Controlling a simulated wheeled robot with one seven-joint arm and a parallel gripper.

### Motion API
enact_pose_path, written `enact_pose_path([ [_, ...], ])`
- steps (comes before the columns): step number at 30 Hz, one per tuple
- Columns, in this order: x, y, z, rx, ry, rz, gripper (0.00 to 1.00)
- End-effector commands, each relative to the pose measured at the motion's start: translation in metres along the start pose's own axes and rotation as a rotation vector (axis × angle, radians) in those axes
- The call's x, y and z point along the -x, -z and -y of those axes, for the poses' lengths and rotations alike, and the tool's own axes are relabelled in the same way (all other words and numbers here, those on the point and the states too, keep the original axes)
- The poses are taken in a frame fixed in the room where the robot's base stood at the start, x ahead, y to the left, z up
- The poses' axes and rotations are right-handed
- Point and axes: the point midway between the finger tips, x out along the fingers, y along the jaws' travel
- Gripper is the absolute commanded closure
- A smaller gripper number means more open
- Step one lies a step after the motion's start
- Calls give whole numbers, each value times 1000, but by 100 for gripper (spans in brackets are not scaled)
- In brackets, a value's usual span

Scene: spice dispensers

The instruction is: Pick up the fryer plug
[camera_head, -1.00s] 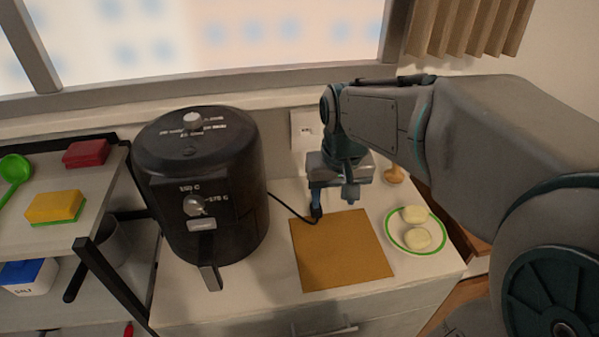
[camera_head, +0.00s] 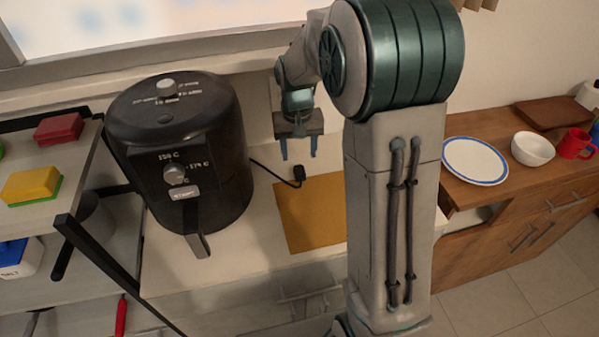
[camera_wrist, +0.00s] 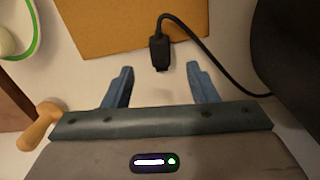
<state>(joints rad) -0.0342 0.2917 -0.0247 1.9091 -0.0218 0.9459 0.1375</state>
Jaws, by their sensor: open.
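The fryer plug (camera_head: 298,174) is small and black, on a black cord from the air fryer (camera_head: 175,150). It lies at the edge of the brown mat (camera_head: 310,215) on the white counter. My gripper (camera_head: 299,158) is open and empty, above and behind the plug in the head view. In the wrist view, my gripper (camera_wrist: 162,80) has its two blue fingers spread apart. There the plug (camera_wrist: 160,53) is seen between the fingers and a little beyond their tips, with its cord (camera_wrist: 215,55) curving off to the right.
The black fryer stands left of the plug. A wooden knob-like object (camera_wrist: 42,127) and a green-rimmed plate (camera_wrist: 22,38) are at left in the wrist view. A shelf with sponges (camera_head: 32,186) is at left. A blue-rimmed plate (camera_head: 475,160) sits on the wooden cabinet at right.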

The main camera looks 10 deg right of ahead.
Motion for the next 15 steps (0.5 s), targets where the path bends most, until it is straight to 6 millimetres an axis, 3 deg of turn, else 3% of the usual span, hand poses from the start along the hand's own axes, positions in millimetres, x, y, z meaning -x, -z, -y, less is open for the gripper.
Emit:
enact_pose_path([
  [8,-22,-3,0,0,0,2,47],
  [15,-57,-9,0,0,0,1,47],
])
